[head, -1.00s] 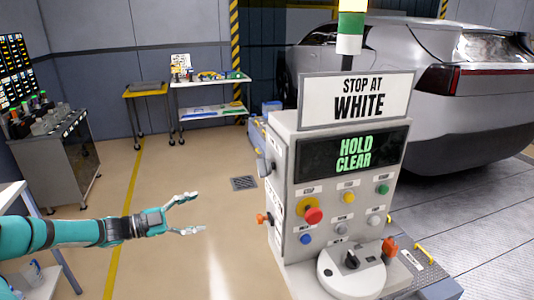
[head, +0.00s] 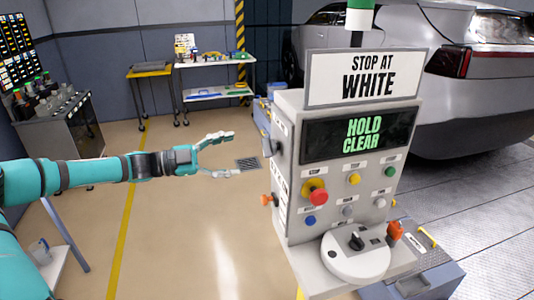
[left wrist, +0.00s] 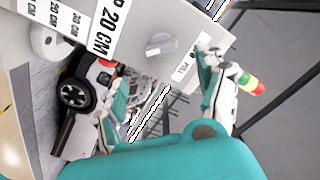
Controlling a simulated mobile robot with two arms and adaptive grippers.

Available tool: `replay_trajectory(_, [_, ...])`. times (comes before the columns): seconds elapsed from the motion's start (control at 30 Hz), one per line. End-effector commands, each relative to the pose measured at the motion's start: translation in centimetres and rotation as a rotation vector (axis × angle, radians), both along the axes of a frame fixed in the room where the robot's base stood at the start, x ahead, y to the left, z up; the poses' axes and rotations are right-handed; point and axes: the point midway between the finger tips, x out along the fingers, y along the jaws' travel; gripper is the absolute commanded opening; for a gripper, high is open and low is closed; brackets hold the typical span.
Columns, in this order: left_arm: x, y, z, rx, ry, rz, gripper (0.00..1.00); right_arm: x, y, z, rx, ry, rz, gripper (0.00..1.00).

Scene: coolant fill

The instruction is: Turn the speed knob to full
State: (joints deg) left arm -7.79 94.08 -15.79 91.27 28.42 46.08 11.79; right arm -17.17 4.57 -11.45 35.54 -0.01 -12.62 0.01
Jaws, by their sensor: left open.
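The grey control console (head: 287,108) stands right of centre. A black-pointered rotary knob (head: 356,241) sits on the round pale plate at its front. A grey knob (head: 267,144) sticks out from the console's left side. In the left wrist view a grey knob (left wrist: 160,45) shows on a pale panel beside a "20 CM" label; I cannot read which knob is marked speed. My left gripper (head: 234,154) is open and empty, left of the console, its fingers pointing at that side and apart from it. My right gripper is out of view.
A red stop button (head: 318,197) and several coloured buttons are on the console face, under a screen (head: 360,134) reading "HOLD CLEAR". An orange-red part (head: 269,200) juts from its left side. A silver car (head: 450,110) stands behind.

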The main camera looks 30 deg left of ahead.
Motion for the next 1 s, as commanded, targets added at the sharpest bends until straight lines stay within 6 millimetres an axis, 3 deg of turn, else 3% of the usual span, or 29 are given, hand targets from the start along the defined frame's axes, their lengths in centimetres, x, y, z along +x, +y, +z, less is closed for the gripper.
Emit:
replay_trajectory(0.17, [1.5,-0.9,0.0,-0.002,-0.016,0.012,0.73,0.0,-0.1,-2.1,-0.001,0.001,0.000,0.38])
replay_trajectory(0.23, [1.7,-1.0,0.6,-0.002,-0.013,0.014,0.73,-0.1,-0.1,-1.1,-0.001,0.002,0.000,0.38])
replay_trajectory(0.47, [3.1,-2.2,0.6,-0.003,-0.012,0.013,0.73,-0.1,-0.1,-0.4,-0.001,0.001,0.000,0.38])
replay_trajectory(1.0, [7.7,-6.2,0.5,0.000,-0.008,0.011,0.73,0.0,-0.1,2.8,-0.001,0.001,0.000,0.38])
